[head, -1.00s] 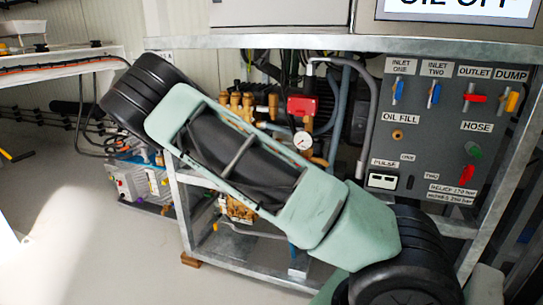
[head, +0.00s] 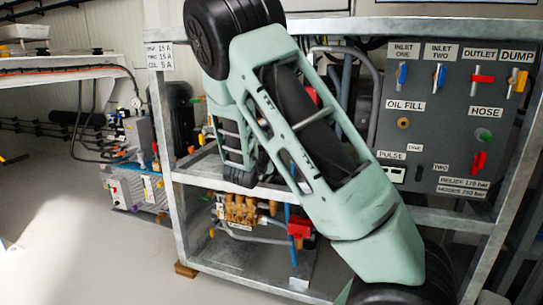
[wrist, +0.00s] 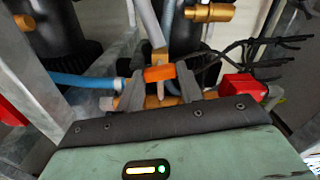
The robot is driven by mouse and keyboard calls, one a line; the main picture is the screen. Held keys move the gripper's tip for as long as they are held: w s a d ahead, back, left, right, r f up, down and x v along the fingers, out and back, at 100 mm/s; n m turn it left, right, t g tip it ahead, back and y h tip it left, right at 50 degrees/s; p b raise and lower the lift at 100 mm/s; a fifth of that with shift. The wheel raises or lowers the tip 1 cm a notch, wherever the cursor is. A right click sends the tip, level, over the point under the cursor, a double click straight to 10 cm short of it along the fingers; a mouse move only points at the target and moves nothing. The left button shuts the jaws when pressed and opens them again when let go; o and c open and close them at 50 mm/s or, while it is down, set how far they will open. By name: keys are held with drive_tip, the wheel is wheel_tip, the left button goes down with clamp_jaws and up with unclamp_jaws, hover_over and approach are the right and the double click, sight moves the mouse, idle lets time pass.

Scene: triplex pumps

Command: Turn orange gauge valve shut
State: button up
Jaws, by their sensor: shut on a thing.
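The orange gauge valve (wrist: 160,73) shows in the wrist view as a short orange handle, lying nearly level across a brass fitting. My gripper (wrist: 158,84) has one dark finger at each end of this handle and is shut on it. The lower part of the valve is hidden behind the gripper's dark front edge. In the head view my own arm covers this spot, and neither the valve nor the fingertips can be made out.
In the wrist view, a blue hose (wrist: 75,81) runs in from the left, a red block (wrist: 243,87) sits close right, and black cables (wrist: 262,47) spread behind it. In the head view, a galvanised frame (head: 450,217) surrounds the pumps, with a grey valve panel (head: 440,115) at right.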

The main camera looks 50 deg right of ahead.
drive_tip(key=shift+a+f+m+b, duration=0.1)
drive_tip(key=shift+f+m+b, duration=0.05)
drive_tip(key=shift+m+b, duration=1)
drive_tip(key=o, duration=1)
drive_tip(key=p+v, duration=0.4)
drive_tip(key=v, duration=1.3)
drive_tip(key=shift+s+a, duration=0.1)
drive_tip(key=shift+a, duration=0.1)
